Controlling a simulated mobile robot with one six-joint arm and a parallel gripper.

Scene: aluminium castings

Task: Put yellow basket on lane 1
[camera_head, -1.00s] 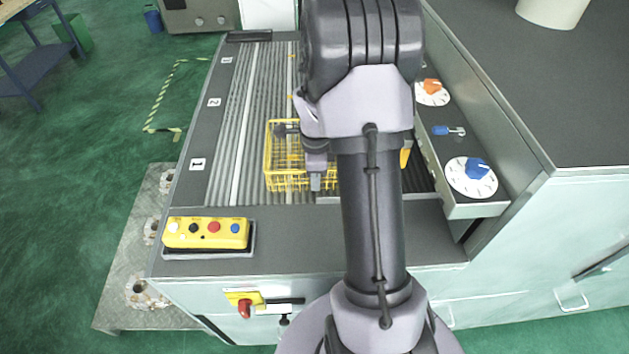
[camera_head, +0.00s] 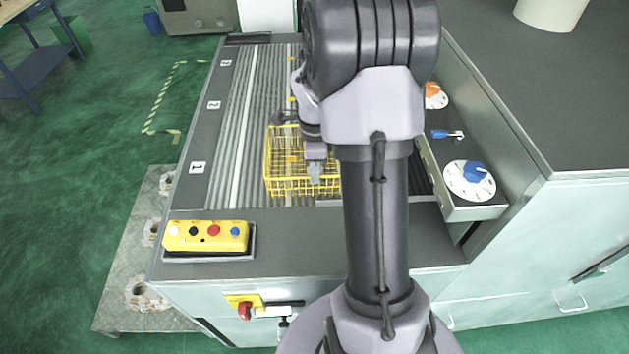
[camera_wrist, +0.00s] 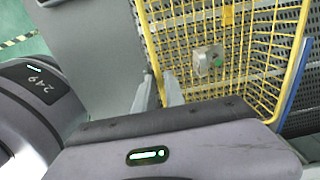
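The yellow wire basket (camera_head: 287,181) stands on the grooved grey conveyor bed, near its front end and level with the label "1" (camera_head: 197,168). My arm hides its right part. In the wrist view the two grey fingers (camera_wrist: 160,84) stand close together on either side of the basket's yellow rim (camera_wrist: 147,40). Whether they press on the wire cannot be told. A small grey part with a green spot (camera_wrist: 207,61) shows within the basket's outline in the wrist view.
Labels "2" (camera_head: 213,105) and "3" (camera_head: 226,63) mark the bed's left edge farther back. A yellow button box (camera_head: 206,236) stands at the front left.

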